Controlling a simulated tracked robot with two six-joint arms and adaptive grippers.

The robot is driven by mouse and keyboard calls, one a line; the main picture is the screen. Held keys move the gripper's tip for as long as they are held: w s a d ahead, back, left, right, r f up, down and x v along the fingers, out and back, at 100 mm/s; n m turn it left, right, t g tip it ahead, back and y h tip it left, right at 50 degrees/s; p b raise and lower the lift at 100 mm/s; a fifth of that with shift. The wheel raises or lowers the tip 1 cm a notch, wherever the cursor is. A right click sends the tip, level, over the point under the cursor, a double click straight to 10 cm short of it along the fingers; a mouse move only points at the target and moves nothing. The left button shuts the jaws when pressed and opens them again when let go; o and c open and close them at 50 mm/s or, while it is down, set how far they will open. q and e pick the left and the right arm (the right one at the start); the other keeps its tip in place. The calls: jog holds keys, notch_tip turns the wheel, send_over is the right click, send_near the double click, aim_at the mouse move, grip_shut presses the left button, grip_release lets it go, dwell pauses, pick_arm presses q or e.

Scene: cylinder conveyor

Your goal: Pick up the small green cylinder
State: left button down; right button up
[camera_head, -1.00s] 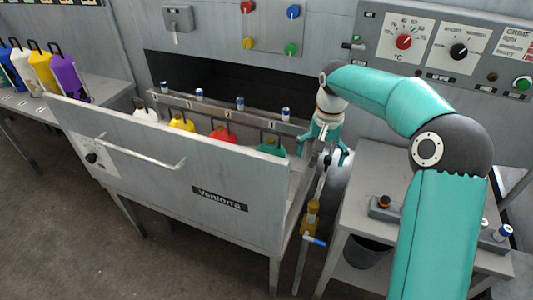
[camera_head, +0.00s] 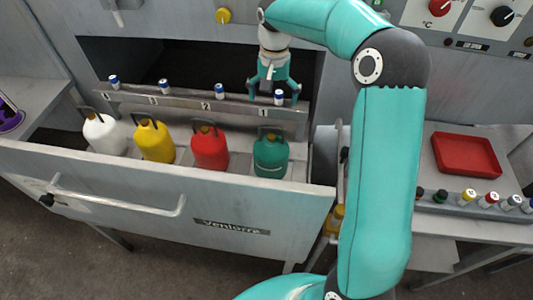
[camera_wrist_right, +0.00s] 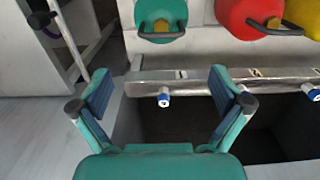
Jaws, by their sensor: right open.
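A small green-topped cylinder (camera_head: 440,195) stands in a grey rail on the right-hand bench in the head view, second from the left beside a dark one. A large green canister with a handle (camera_head: 270,155) stands in the open drawer. It also shows at the top of the right wrist view (camera_wrist_right: 161,18). My right gripper (camera_head: 274,94) is open and empty, with its fingers down near the drawer's back rail, left of the small cylinder. In the wrist view its fingers (camera_wrist_right: 163,100) are spread, with a small blue and white cylinder beyond them. My left gripper is not in view.
White, yellow and red canisters (camera_head: 210,148) stand in the drawer (camera_head: 130,210). Several blue and white cylinders sit along its back rail (camera_head: 180,101). A red tray (camera_head: 466,155) lies on the right bench (camera_head: 440,228). Yellow, red and blue-topped cylinders share the bench rail.

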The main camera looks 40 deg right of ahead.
send_over(271, 136)
notch_tip(271, 136, down, 9)
jog(key=shift+s+d+f, duration=0.15)
jog(key=shift+f, duration=0.05)
jog(key=shift+w+f+p, duration=0.2)
jog(key=shift+f+p, duration=0.55)
jog(key=shift+f, duration=1.85)
jog(key=c, duration=1.5)
jog(key=shift+w+r, duration=0.1)
jog(key=shift+w, duration=0.05)
jog(key=shift+c, duration=0.7)
jog(key=shift+r, duration=0.1)
